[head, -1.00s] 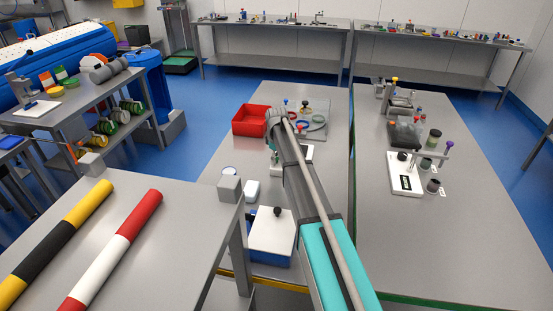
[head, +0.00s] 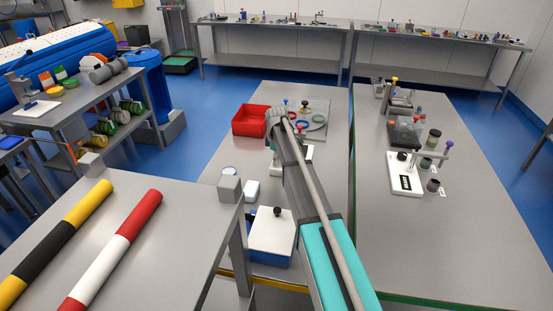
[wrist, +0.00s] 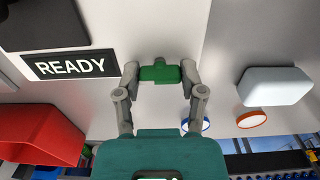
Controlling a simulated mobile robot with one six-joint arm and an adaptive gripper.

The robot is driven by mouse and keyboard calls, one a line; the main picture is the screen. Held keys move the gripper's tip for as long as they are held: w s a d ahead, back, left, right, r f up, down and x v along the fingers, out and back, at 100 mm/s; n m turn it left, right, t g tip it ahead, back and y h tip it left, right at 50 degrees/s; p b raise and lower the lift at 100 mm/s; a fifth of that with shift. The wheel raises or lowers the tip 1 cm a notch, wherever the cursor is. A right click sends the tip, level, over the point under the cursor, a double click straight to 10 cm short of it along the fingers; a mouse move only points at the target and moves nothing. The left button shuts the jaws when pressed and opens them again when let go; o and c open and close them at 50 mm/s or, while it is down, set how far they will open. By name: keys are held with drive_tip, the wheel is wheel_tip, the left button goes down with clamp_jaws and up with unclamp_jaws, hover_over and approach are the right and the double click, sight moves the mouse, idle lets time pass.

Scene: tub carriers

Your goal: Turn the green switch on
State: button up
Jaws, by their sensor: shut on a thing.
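The green switch (wrist: 160,73) shows in the wrist view as a small green block on a pale panel. My gripper (wrist: 159,74) has one grey fingertip at each side of it and is shut on it. A black label reading READY (wrist: 70,65) lies to the left on the same pale surface. In the head view my own arm covers most of this spot; part of a white panel (head: 306,156) shows beside the arm on the middle table. The switch itself is not clear there.
A red bin (head: 250,121) stands left of my arm; it also shows in the wrist view (wrist: 40,135). A white rounded block (wrist: 275,86) lies to the right in the wrist view. A white-topped blue box (head: 272,232) stands nearer me. The right table (head: 450,240) has bare room.

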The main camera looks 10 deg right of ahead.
drive_tip(key=o, duration=1.1)
drive_tip(key=shift+o, duration=0.2)
drive_tip(key=shift+m, duration=0.3)
